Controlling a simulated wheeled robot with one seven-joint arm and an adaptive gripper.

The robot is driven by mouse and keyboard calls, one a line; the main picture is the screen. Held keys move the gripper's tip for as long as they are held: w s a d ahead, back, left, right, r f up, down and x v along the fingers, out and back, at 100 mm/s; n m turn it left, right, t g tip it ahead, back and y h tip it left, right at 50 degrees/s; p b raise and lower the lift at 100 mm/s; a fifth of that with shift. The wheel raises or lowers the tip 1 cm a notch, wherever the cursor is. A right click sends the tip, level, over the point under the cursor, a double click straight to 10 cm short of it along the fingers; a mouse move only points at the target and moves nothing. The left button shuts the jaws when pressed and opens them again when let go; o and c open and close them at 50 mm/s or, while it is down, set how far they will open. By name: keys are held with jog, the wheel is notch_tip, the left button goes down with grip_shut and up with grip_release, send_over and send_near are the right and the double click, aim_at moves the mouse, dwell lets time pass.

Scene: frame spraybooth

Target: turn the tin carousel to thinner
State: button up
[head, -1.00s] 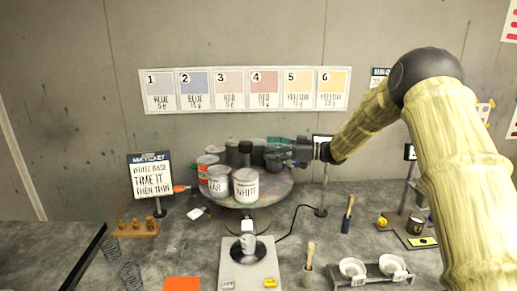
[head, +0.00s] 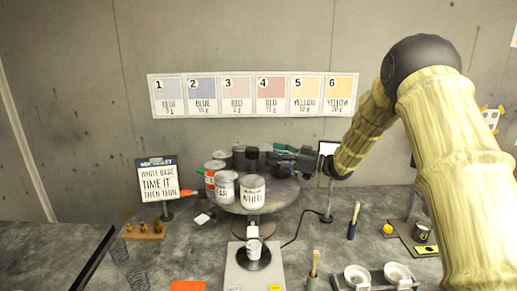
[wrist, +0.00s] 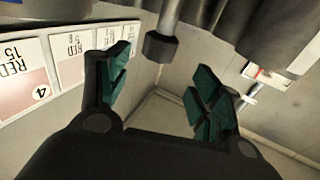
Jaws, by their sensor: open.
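The tin carousel (head: 288,192) is a round grey turntable on a central foot at the back of the bench. A tin marked WHITE (head: 253,194) faces front, with a tin ending in AR (head: 225,189) and a red-banded tin (head: 210,178) to its left. More tins stand behind, partly hidden. No THINNER label is readable. My gripper (head: 277,158) is at the carousel's back right, just above the plate. In the wrist view my gripper (wrist: 160,88) has its green-padded fingers apart, with nothing between the tips. A dark-ended rod (wrist: 160,46) shows beyond; I cannot tell what it belongs to.
A scale with a small cup (head: 253,247) stands in front of the carousel. A sign (head: 158,183) stands at the left. Brushes (head: 353,221) and a rack with two white bowls (head: 357,275) are at the right. A colour chart (head: 250,95) hangs behind.

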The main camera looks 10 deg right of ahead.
aim_at(257, 153)
jog(key=w+a+m+t+h+p, duration=0.1)
jog(key=a+h+p, duration=0.1)
jog(key=w+a+m+t+h+p, duration=0.1)
jog(key=a+m+t+p, duration=0.1)
jog(key=p, duration=0.1)
jog(key=w+a+m+t+h+p, duration=0.1)
jog(key=a+t+h+p, duration=0.1)
jog(key=p, duration=0.1)
jog(key=shift+w+a+m+h, duration=0.3)
jog(key=shift+a, duration=0.05)
jog(key=shift+x, duration=0.85)
grip_shut()
